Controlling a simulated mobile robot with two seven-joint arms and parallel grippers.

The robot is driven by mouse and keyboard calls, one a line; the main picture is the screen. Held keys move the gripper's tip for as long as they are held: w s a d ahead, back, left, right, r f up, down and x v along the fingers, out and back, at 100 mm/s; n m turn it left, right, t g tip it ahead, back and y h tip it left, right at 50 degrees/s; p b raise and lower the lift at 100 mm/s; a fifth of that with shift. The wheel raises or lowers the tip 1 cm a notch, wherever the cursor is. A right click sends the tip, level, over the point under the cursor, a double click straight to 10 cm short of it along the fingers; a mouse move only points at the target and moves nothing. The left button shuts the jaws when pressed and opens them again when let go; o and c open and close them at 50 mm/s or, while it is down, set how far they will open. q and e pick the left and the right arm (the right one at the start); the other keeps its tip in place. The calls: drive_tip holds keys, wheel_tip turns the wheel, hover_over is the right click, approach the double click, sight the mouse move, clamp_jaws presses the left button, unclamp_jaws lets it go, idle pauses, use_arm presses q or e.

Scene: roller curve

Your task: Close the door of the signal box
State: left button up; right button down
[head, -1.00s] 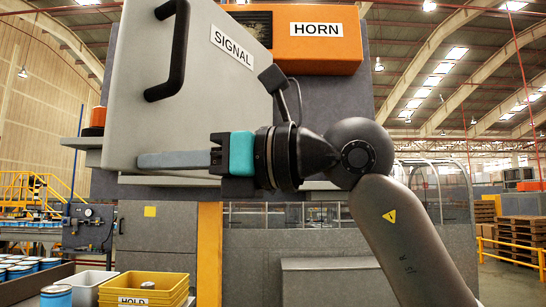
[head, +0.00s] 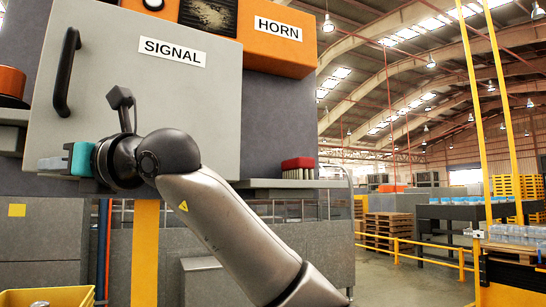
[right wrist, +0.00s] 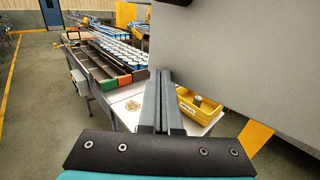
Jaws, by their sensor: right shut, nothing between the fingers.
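The grey signal box door (head: 110,90), labelled SIGNAL, fills the upper left of the head view, with a black handle (head: 66,72) on its left side. It looks nearly face-on; whether it is fully shut cannot be told. My right gripper (head: 50,163) is at the door's lower edge, fingers pointing left. In the right wrist view its fingers (right wrist: 161,105) are together and empty, beside the grey door panel (right wrist: 240,60). Contact with the door is not clear. My left gripper is not in view.
An orange HORN box (head: 279,42) is above right of the door. A red-topped brush (head: 298,167) stands on a ledge right of it. A yellow bin (head: 45,298) is low left; it also shows in the right wrist view (right wrist: 200,108). Yellow railings (head: 420,255) stand at right.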

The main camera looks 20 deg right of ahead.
drive_tip(key=w, duration=0.1)
drive_tip(key=w+p, duration=0.1)
drive_tip(key=w+a, duration=0.1)
drive_tip(key=shift+w+r+m+t+h, duration=0.2)
drive_tip(key=shift+w+m+t+h, duration=0.1)
drive_tip(key=shift+t, duration=0.1)
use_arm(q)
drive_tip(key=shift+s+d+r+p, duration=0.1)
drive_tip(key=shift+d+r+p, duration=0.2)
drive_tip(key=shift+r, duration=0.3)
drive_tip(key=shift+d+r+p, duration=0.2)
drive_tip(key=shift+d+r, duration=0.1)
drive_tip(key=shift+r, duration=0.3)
use_arm(e)
drive_tip(key=shift+w, duration=0.6)
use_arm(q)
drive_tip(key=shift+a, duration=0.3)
use_arm(e)
drive_tip(key=shift+d+r, duration=0.15)
